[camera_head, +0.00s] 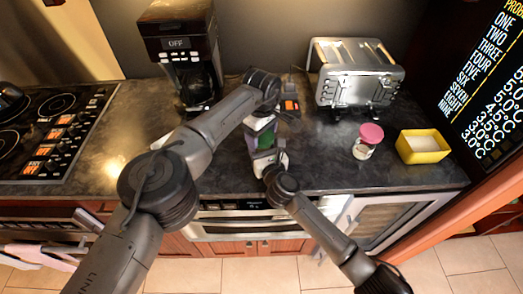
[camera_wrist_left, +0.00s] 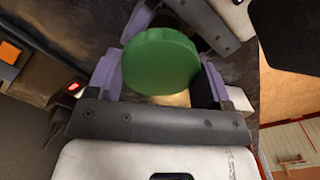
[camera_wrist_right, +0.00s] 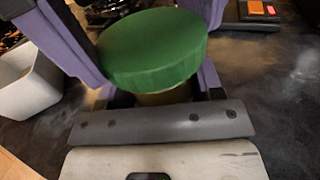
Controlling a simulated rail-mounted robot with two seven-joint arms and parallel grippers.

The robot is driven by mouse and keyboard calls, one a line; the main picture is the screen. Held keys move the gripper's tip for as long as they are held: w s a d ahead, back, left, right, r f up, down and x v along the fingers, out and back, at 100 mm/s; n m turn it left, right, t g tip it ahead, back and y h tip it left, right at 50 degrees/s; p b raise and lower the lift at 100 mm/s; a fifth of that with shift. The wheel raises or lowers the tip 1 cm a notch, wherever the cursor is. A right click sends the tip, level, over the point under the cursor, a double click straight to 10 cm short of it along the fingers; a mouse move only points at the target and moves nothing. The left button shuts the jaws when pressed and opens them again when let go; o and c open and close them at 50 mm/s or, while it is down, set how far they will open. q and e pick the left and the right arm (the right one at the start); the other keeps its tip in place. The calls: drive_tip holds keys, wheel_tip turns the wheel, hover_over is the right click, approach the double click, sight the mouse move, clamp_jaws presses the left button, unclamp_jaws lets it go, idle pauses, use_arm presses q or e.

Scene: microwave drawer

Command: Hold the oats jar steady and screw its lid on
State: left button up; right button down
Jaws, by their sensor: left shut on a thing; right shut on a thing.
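The oats jar stands upright at the counter's front, between my grippers, its body mostly hidden by fingers. Its green lid (camera_head: 266,139) sits on top of it and looks level. The lid shows clearly in the left wrist view (camera_wrist_left: 160,60) and the right wrist view (camera_wrist_right: 152,48). A strip of yellowish jar body (camera_wrist_right: 165,95) shows below the lid. My left gripper (camera_head: 259,131) comes from the back and is shut around the jar. My right gripper (camera_head: 268,158) comes from the front and is shut around it too. How tightly the lid sits cannot be told.
A coffee maker (camera_head: 180,50) stands behind to the left, and a toaster (camera_head: 355,78) behind to the right. A jar with a pink lid (camera_head: 369,138) and a yellow container (camera_head: 423,146) stand at the right. The stove (camera_head: 50,130) is far left.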

use_arm(q)
drive_tip(key=o, duration=1)
drive_tip(key=shift+o, duration=0.2)
wheel_tip(320, 180, up, 12)
use_arm(e)
drive_tip(key=shift+c, duration=0.9)
unclamp_jaws()
drive_tip(key=shift+s+d, duration=0.2)
drive_tip(key=shift+s, duration=0.3)
use_arm(q)
wheel_tip(320, 180, up, 3)
drive_tip(key=p, duration=0.3)
drive_tip(key=shift+r, duration=0.2)
use_arm(e)
drive_tip(key=v, duration=1.2)
drive_tip(key=shift+s, duration=0.4)
